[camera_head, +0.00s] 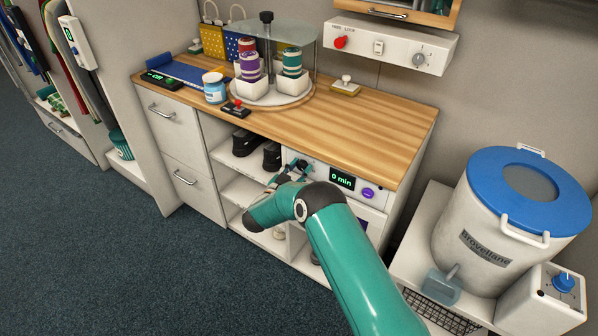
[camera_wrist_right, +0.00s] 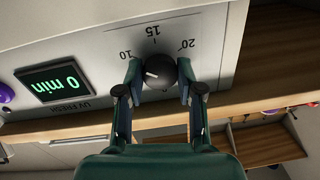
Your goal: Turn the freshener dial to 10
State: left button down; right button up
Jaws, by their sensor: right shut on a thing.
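The freshener dial (camera_wrist_right: 161,69) is a round dark knob on the white panel marked UV FRESH. Its white mark points left, a little below the printed 10; 15 and 20 lie above and to the right. My right gripper (camera_wrist_right: 159,76) is shut on the dial, one finger on each side. In the head view my right gripper (camera_head: 291,168) is at the left part of the panel under the counter and hides the dial. The green display (camera_head: 342,178) reads 0 min; it also shows in the right wrist view (camera_wrist_right: 52,83). My left gripper is out of view.
A purple button (camera_head: 368,193) sits right of the display. The wooden counter (camera_head: 360,130) is just above the panel. Black shoes (camera_head: 246,143) stand on the open shelf to the left. A white tank with a blue lid (camera_head: 528,188) stands at the right.

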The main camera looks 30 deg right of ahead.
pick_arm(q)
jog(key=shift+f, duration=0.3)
pick_arm(e)
jog(key=shift+n, duration=0.5)
jog(key=o, duration=1.2)
jog(key=shift+c, duration=0.2)
jog(key=shift+a, duration=0.15)
jog(key=v, duration=1.1)
jog(key=shift+s+a, duration=0.15)
jog(key=shift+a, duration=0.2)
